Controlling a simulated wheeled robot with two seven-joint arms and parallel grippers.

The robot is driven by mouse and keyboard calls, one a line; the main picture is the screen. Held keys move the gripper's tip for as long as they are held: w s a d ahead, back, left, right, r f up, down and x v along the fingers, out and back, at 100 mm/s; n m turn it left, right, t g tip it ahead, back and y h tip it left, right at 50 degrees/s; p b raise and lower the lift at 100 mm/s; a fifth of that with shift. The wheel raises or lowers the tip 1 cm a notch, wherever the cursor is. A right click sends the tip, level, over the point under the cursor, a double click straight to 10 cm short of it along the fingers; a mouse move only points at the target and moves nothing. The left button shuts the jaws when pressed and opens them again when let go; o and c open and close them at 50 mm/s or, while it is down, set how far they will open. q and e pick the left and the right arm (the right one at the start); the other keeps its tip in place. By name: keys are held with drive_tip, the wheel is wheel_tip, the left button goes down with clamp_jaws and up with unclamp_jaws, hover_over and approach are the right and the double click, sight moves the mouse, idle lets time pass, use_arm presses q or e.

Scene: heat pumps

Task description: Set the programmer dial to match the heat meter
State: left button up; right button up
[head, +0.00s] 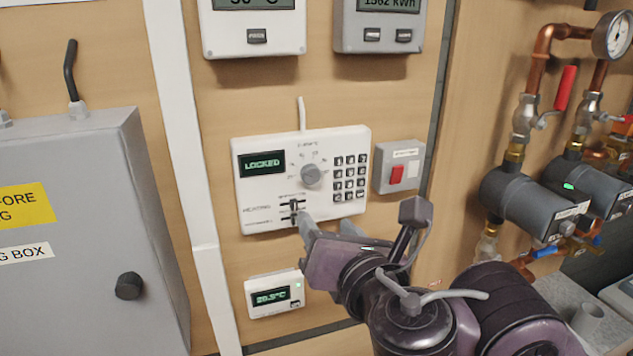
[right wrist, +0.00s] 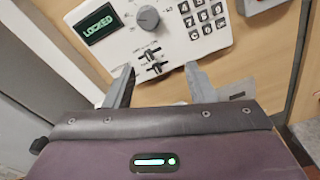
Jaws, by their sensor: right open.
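The programmer (head: 264,215) is a white wall panel whose screen (head: 262,163) reads LOCKED. Its round grey dial (head: 312,175) sits in the middle, with a keypad (head: 350,178) to the right and two small sliders (head: 292,209) below. The heat meter is likely the grey unit (head: 375,22) at the top, reading about 1562 kWh; its top is cut off. My right gripper (head: 326,222) is open just in front of the programmer's lower edge. In the right wrist view, its fingers (right wrist: 158,84) stand either side of the space below the sliders (right wrist: 153,60), with nothing between them.
A red switch box (head: 413,168) is right of the programmer. A thermostat (head: 275,294) reading about 20.5°C is below. A white display unit (head: 254,40) hangs above. A grey cabinet (head: 75,240) stands left; pumps (head: 520,200) and copper pipes are right.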

sight(312, 176)
drive_tip(key=w+r+n+b, duration=0.1)
drive_tip(key=w, duration=0.1)
drive_tip(key=w+a+r+n+b, duration=0.1)
drive_tip(key=w+n, duration=0.1)
drive_tip(key=w+r+n+t+b, duration=0.1)
drive_tip(key=w+n, duration=0.1)
drive_tip(key=shift+a+r+b, duration=0.2)
drive_tip(key=shift+a+b, duration=0.05)
drive_tip(key=shift+b, duration=0.1)
drive_tip(key=shift+w+a+r, duration=0.1)
drive_tip(key=shift+w, duration=0.25)
drive_tip(key=shift+c, duration=0.4)
drive_tip(key=c, duration=0.9)
